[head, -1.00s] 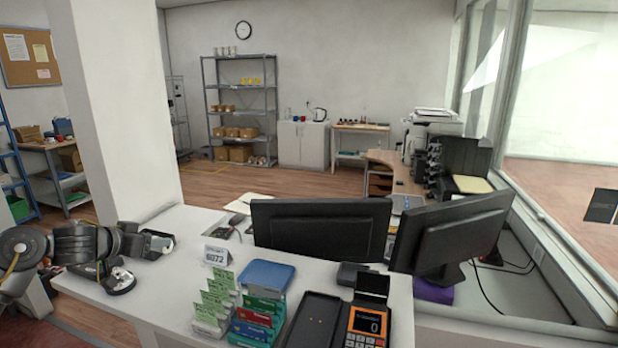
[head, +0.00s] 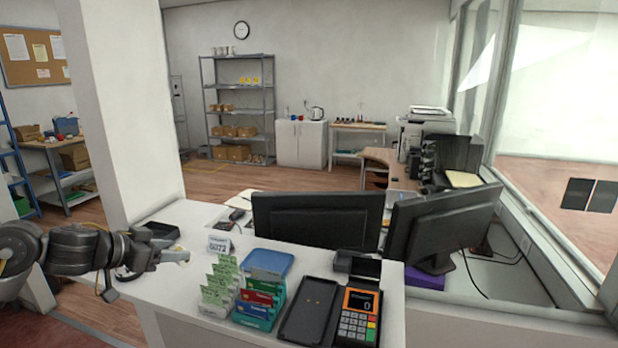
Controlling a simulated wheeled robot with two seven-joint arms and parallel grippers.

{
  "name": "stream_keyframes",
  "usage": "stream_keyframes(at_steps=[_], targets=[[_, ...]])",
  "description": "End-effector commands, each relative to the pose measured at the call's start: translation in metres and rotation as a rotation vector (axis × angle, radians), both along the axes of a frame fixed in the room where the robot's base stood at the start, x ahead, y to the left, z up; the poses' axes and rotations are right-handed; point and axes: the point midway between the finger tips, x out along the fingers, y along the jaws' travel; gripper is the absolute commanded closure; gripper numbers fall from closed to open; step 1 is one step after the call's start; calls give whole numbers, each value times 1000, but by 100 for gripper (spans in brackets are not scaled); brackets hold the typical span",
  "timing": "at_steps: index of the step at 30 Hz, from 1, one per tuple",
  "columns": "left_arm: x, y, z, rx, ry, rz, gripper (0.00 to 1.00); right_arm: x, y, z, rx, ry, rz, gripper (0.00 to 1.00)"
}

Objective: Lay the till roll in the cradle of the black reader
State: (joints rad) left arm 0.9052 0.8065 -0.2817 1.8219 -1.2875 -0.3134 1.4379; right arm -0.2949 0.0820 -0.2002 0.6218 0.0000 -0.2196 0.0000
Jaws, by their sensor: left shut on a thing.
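My left gripper (head: 168,256) reaches in from the left above the counter's left part. It is shut on a small pale thing (head: 181,256), which looks like the till roll; the fingers hide much of it. The black reader (head: 357,316), with an orange face, keypad and small screen, lies at the front right of the counter. A dark raised flap (head: 367,268) stands at its back edge; the inside of its cradle is hard to make out from here. The held thing is well to the left of the reader, apart from it. My right gripper is not in view.
A black tray (head: 308,311) lies left of the reader. Green and coloured card racks (head: 257,305), a blue pad (head: 268,263) and a number sign (head: 219,244) stand between gripper and reader. Two monitors (head: 318,222) rise behind. A dark dish (head: 162,231) is at the left.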

Motion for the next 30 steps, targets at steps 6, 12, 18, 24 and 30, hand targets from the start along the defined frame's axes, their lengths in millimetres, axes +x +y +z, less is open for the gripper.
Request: stream_keyframes(at_steps=[6, 12, 18, 24, 30], targets=[[-65, -48, -33, 1, 6, -175, 71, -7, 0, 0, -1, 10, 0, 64], [-144, -83, -81, -1, 8, -319, 71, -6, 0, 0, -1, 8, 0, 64], [-177, -89, -114, -3, 7, -341, 71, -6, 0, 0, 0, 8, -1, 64], [-184, -88, -129, 0, 2, -338, 71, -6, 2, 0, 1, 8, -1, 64], [-185, -88, -129, -1, 0, -338, 71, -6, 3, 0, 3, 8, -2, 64]])
